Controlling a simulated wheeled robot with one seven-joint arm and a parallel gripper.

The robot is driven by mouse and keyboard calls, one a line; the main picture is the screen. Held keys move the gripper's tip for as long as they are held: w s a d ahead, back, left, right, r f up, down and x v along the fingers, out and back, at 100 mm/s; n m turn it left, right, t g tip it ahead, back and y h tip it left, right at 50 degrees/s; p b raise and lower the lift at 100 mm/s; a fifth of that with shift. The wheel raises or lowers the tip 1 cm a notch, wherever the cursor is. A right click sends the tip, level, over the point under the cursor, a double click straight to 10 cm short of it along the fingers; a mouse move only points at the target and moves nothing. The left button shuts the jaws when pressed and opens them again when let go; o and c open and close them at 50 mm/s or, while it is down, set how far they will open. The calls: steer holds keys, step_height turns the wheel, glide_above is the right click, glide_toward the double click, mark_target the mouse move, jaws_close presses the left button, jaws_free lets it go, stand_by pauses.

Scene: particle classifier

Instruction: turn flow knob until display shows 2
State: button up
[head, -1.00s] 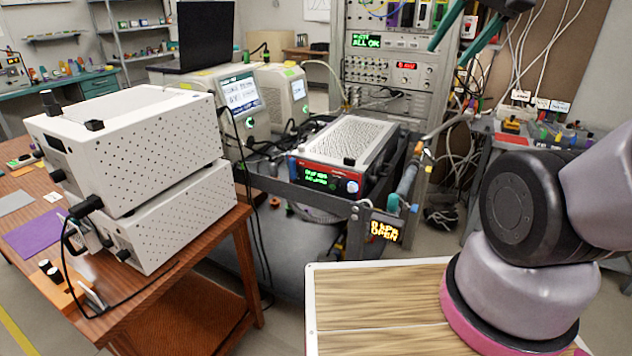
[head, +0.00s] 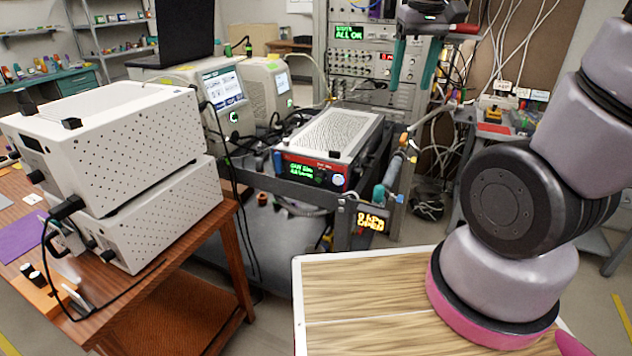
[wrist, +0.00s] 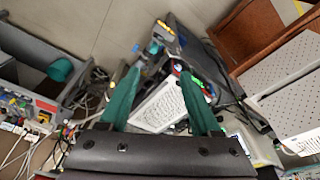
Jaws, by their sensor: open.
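A grey box with a mesh top and red front panel (head: 330,150) sits on a dark cart. Its front has a small green-lit display (head: 306,173), whose text is too small to read surely, and a round pale knob (head: 338,180) at the right. I cannot tell whether this is the flow knob. The mesh top also shows in the wrist view (wrist: 158,106), between and beyond the fingers. My gripper (head: 412,74) has teal fingers, pointing down, apart and empty. It appears above and to the right of the box in the head view. It also shows in the wrist view (wrist: 160,76).
Two stacked white perforated boxes (head: 110,140) with knobs and cables stand on a wooden table at left. An amber display (head: 371,221) hangs at the cart's corner. Instruments with screens (head: 222,95) stand behind. A rack with a green "ALL OK" display (head: 349,33) is at the back.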

steer(key=w+a+f+n+g+h, duration=0.25)
steer(key=w+f+n+h, duration=0.4)
steer(key=f, duration=0.55)
steer(key=n+t+h, duration=0.2)
steer(key=n+t, duration=1.4)
steer(key=n, duration=0.6)
glide_toward(319, 179)
steer(key=x, duration=0.9)
steer(key=shift+w, duration=0.1)
steer(key=shift+m, duration=0.25)
jaws_close()
